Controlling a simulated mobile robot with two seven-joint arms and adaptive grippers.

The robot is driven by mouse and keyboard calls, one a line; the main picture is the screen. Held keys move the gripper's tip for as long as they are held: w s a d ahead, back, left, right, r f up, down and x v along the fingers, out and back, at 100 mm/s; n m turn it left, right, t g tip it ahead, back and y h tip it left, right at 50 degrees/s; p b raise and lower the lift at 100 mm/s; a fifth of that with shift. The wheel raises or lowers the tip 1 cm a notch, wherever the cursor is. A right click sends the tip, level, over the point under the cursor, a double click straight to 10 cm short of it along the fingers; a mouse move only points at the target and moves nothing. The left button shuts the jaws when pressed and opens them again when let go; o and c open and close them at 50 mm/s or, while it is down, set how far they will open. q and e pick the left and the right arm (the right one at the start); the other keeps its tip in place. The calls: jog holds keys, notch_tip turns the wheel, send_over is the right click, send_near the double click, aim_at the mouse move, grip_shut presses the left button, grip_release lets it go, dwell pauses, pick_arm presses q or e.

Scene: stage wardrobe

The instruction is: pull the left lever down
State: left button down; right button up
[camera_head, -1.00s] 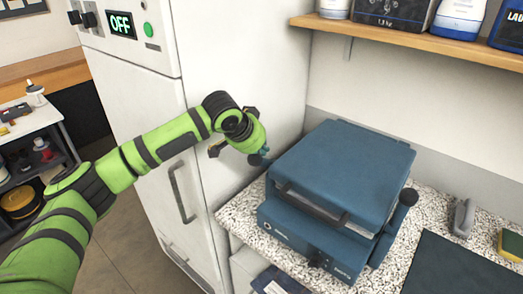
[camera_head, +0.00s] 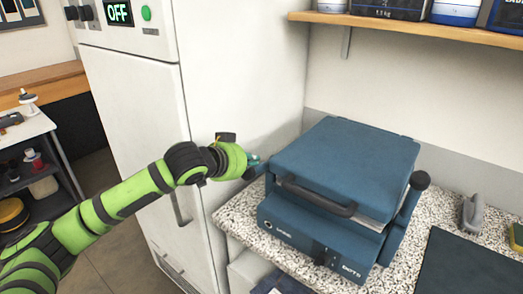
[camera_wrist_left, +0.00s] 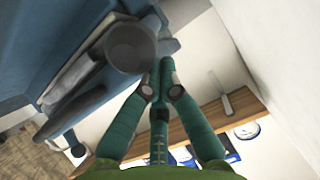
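The blue press-like device (camera_head: 345,165) stands on the speckled counter, with a dark handle (camera_head: 315,197) along its front. A lever with a black knob (camera_head: 420,180) rises on its right side. The left lever is hidden in the head view. In the left wrist view a large dark round knob (camera_wrist_left: 130,45), apparently the left lever's, is close beside my fingertips; contact is unclear. My left gripper (camera_head: 252,165) is at the device's left side, level with its lid. In the left wrist view its green fingers (camera_wrist_left: 162,75) are together with nothing visible between them. My right gripper is out of view.
A white cabinet (camera_head: 240,80) stands close to the left of the device. A wooden shelf (camera_head: 420,32) with containers is on the wall above. A dark mat (camera_head: 465,265) and a grey object (camera_head: 472,212) lie to the right on the counter.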

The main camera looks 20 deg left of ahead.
pick_arm(q)
jog(key=shift+s+a+f+t+b, duration=0.15)
jog(key=shift+f+t+b, duration=0.25)
jog(key=shift+f+b, duration=0.25)
jog(key=shift+s+r+b, duration=0.1)
jog(key=shift+b, duration=0.2)
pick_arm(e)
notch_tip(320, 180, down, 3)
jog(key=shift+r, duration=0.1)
